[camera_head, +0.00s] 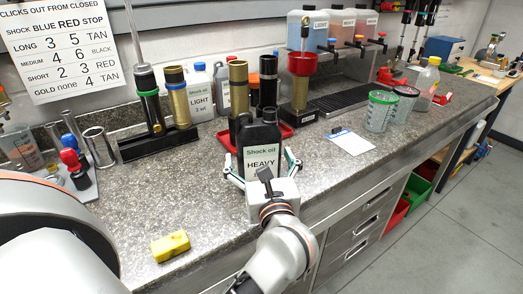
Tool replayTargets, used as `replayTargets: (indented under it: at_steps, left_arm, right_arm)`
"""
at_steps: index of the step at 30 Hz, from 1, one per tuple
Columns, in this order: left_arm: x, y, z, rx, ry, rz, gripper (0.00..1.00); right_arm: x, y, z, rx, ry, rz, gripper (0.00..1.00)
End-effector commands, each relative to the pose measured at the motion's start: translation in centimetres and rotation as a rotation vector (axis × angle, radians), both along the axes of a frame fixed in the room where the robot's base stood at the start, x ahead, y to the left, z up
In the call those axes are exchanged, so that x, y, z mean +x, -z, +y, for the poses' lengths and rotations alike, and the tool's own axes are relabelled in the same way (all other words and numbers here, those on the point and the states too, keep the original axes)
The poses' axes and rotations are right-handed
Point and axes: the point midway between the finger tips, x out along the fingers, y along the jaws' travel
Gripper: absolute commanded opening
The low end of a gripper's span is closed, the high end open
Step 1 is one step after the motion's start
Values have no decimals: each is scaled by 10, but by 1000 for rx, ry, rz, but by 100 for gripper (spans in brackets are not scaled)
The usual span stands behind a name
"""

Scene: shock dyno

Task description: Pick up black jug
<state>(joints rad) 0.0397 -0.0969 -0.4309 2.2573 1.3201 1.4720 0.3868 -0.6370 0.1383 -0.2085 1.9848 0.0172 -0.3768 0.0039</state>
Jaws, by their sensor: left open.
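The black jug (260,133) stands upright on the grey speckled counter, with a white label reading "Shock oil HEAVY". My left gripper (262,170) is in front of the jug, with one finger on each side of its lower part. The fingers are spread wide; I cannot tell whether they touch the jug. The palm hides the jug's lower front. My right gripper is not in view.
Gold and black shock bodies (239,88) stand close behind the jug. A yellow sponge (170,246) lies at the front left. A white card (350,142) and clear measuring cups (380,111) are to the right. The counter's front edge runs close by.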

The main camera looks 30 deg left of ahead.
Motion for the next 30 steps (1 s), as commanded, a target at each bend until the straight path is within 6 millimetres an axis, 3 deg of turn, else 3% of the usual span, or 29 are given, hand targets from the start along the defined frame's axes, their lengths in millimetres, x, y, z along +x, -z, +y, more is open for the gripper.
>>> replayTargets:
  at_steps: [4, 9, 11, 12, 30]
  left_arm:
    - [0, 0, 0, -1, 0, 1, 90]
    - [0, 0, 0, -1, 0, 1, 46]
    - [0, 0, 0, -1, 0, 1, 30]
    - [0, -1, 0, 2, 0, -2, 28]
    - [0, -8, 0, 1, 0, -4, 28]
  right_arm:
    - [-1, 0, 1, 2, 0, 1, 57]
    - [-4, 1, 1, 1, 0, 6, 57]
    - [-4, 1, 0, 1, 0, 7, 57]
    - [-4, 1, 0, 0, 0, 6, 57]
    - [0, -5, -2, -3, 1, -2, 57]
